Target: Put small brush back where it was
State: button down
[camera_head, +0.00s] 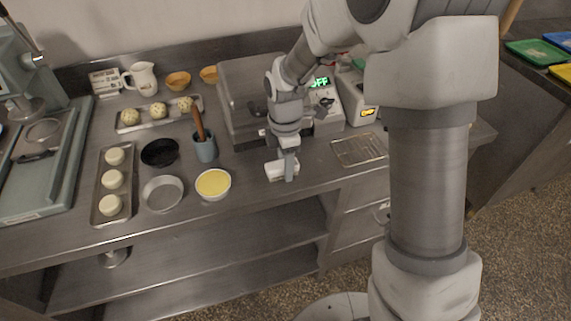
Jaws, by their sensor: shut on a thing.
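My gripper (288,170) points down just above or at the steel counter (245,185), in front of the grey boxy machine (240,85) and to the right of the bowl of yellow liquid. It is shut on a small pale thing (275,171), which seems to be the small brush. The gripper partly hides it, and I cannot make out its bristles or whether it touches the counter. A blue-grey cup (205,150) holding a wooden-handled tool (198,123) stands to the left; the tool's lower end is hidden in the cup.
A yellow-filled bowl (213,184), an empty metal bowl (162,194) and a black bowl (160,152) stand left. Trays of dough balls (98,212) (125,128) lie beyond. A wire rack (359,150) lies right. The counter's front edge is near my gripper.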

jog(key=shift+f, duration=0.2)
jog(key=shift+c, duration=2.1)
grip_release()
jog(key=shift+r, duration=0.15)
notch_tip(320, 180, up, 12)
jog(key=p, duration=0.2)
jog(key=s+d+r+m+t, duration=0.2)
jog(key=s+d+r+m, duration=0.3)
jog(key=s+m, duration=0.4)
jog(key=s+d+r+m+t, duration=0.3)
jog(key=s+d+r+m, duration=0.3)
jog(key=s+m, duration=0.4)
jog(key=shift+d+m+t, duration=0.3)
jog(key=shift+d+m, duration=0.05)
jog(key=shift+m, duration=0.75)
